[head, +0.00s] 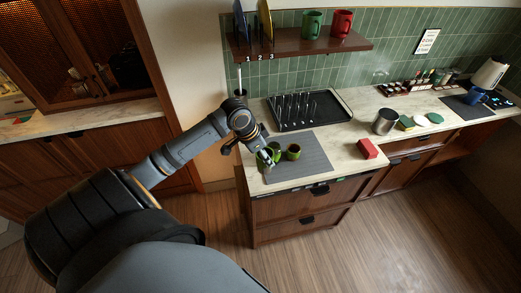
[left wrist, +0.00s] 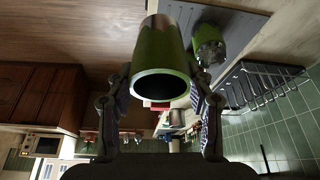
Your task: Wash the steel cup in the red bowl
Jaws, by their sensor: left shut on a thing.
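A steel cup (head: 384,121) stands upright on the counter, right of the dish rack; a grey cylinder behind the gripper in the left wrist view (left wrist: 177,117) looks like it. My left gripper (head: 267,160) is shut on a green cup (left wrist: 160,68), over the left part of the grey mat, well away from the steel cup. The held cup's open, dark mouth faces the wrist camera. A second green cup (head: 293,152) stands just right of it on the mat.
The grey mat (head: 312,167) lies before a black dish rack (head: 335,103) with upright prongs. A shelf (head: 305,42) above holds plates, a green mug and a red mug. The mat's right part is clear.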

